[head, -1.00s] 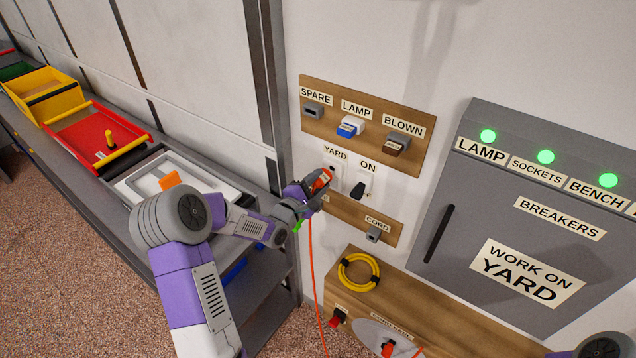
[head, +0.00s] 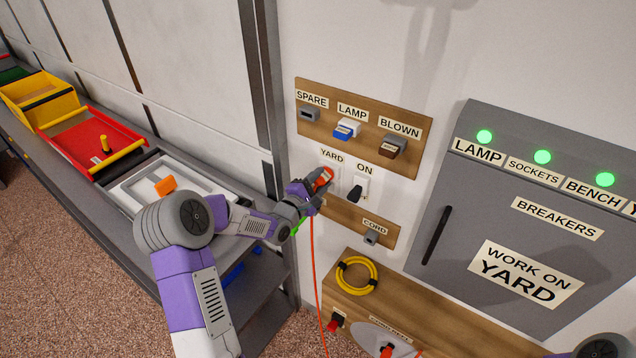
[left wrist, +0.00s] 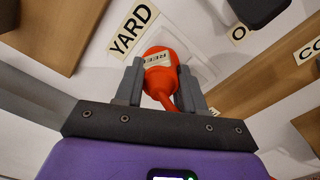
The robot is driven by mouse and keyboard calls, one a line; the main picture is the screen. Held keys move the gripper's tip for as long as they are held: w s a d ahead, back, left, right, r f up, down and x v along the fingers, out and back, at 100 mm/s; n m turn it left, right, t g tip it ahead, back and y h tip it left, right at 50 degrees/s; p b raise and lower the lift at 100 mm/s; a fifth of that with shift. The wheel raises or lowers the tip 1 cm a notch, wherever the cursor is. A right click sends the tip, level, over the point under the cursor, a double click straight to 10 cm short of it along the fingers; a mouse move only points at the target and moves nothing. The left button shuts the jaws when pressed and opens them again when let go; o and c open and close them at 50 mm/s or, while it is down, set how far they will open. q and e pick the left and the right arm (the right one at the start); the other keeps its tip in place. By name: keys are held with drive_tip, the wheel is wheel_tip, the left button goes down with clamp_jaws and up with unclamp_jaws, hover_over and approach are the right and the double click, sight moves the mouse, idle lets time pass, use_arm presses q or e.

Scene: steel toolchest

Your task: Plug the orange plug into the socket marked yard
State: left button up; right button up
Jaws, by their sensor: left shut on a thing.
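The orange plug (head: 323,177) is at the wall just under the YARD label (head: 331,156). My left gripper (head: 314,190) is shut on it, and its orange cord hangs down below. In the left wrist view the plug (left wrist: 164,72), with a label reading REEL, sits between the two grey fingers (left wrist: 160,88). The plug covers the socket marked yard, so I cannot tell whether its pins are in or just in front of it. Part of the socket's white plate shows around the plug. My right gripper is not in view.
A wooden board (head: 400,160) above holds the spare, lamp and blown fittings. A grey breaker cabinet (head: 450,190) stands right. A yellow cable coil (head: 357,275) lies below.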

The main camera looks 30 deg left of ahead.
sight(317, 184)
use_arm(q)
drive_tip(key=shift+w, duration=0.2)
drive_tip(key=o, duration=1.2)
drive_tip(key=shift+o, duration=0.2)
drive_tip(key=s, duration=0.7)
drive_tip(key=shift+s+a+b, duration=0.25)
drive_tip(key=shift+s+b, duration=0.05)
drive_tip(key=shift+b, duration=0.05)
